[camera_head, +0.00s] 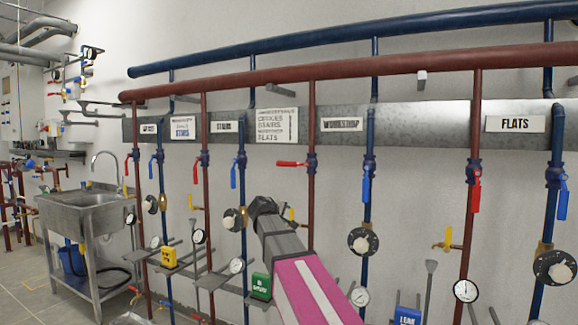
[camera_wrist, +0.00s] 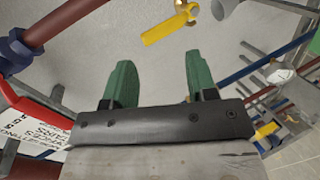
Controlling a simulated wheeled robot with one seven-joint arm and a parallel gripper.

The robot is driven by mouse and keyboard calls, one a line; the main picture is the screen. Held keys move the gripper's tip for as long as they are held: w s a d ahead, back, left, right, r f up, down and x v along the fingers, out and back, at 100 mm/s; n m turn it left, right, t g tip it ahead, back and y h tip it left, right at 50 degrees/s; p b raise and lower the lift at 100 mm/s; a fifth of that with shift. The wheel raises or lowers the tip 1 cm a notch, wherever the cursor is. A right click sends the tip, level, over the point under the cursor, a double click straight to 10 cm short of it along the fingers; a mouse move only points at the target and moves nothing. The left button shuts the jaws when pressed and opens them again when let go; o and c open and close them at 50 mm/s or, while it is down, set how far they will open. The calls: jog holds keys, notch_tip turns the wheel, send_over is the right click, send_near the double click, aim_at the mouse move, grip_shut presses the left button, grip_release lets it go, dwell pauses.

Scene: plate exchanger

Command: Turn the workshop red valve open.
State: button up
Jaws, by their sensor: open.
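The workshop red valve has a red lever (camera_head: 291,163) on a red pipe (camera_head: 311,195), just left of the WORKSHOP label (camera_head: 342,124). The lever lies level, across the pipe, pointing left. In the wrist view a red lever (camera_wrist: 38,108) and a blue valve body (camera_wrist: 14,50) show at the left edge. My gripper (camera_wrist: 160,70) has its green fingers apart with nothing between them. In the head view my arm's dark end is below and left of the lever, clear of it; the fingers cannot be made out there.
A yellow-handled tap (camera_wrist: 172,27) is beyond the fingers. To the right of the red pipe, a blue pipe carries a blue lever (camera_head: 366,190) hanging down. Another red lever (camera_head: 476,194) hangs down near the FLATS label (camera_head: 515,124). A steel sink (camera_head: 85,208) stands at the left.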

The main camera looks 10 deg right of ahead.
aim_at(285, 164)
notch_tip(285, 164, up, 19)
jog(key=a+n+t+h, duration=0.2)
jog(key=a+t, duration=0.1)
jog(key=x, duration=1.1)
jog(key=shift+w+r, duration=0.1)
jog(key=shift+w, duration=0.05)
grip_shut()
